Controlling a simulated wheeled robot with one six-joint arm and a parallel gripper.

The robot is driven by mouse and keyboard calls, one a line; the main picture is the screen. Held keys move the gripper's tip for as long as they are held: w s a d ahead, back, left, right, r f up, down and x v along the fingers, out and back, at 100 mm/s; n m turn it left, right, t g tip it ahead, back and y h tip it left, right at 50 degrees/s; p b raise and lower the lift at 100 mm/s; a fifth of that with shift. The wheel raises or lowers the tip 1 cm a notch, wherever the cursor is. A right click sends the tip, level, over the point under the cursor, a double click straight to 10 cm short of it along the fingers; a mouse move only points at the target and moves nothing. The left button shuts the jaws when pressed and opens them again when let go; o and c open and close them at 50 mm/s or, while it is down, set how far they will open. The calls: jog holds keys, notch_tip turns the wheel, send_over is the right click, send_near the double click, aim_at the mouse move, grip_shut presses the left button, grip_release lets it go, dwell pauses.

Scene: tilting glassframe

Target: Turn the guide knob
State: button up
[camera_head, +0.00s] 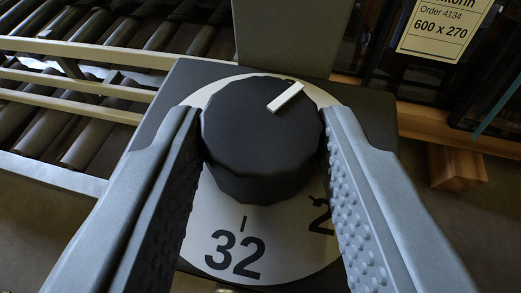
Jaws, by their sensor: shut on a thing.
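The guide knob (262,135) is a black, many-sided knob in the middle of the head camera view. A white pointer mark (285,97) on its top face points to the upper right. It sits on a white round dial (204,215) with black figures. "32" shows below the knob, and a partly hidden figure starting with "2" shows at lower right. My gripper (264,140) is shut on the knob, one finger at its left side and one at its right. The fingers hide the dial's left and right parts.
A dark grey plate (160,125) carries the dial, with a grey post (290,35) behind it. A roller conveyor with pale rails (85,52) lies at left. At upper right are dark framed panes with a yellow label (445,28) reading "Order 4134, 600 x 270", above wooden beams (455,130).

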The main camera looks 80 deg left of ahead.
jog(key=n+g, duration=0.4)
jog(key=g, duration=0.1)
jog(key=w+n+g, duration=0.1)
jog(key=n+g, duration=0.1)
jog(key=shift+h, duration=0.4)
jog(key=shift+n+g, duration=0.3)
jog(key=shift+g, duration=0.1)
jog(key=o, duration=1)
jog(key=v, duration=1.7)
jog(key=shift+w+d+r, duration=0.1)
jog(key=shift+d, duration=0.05)
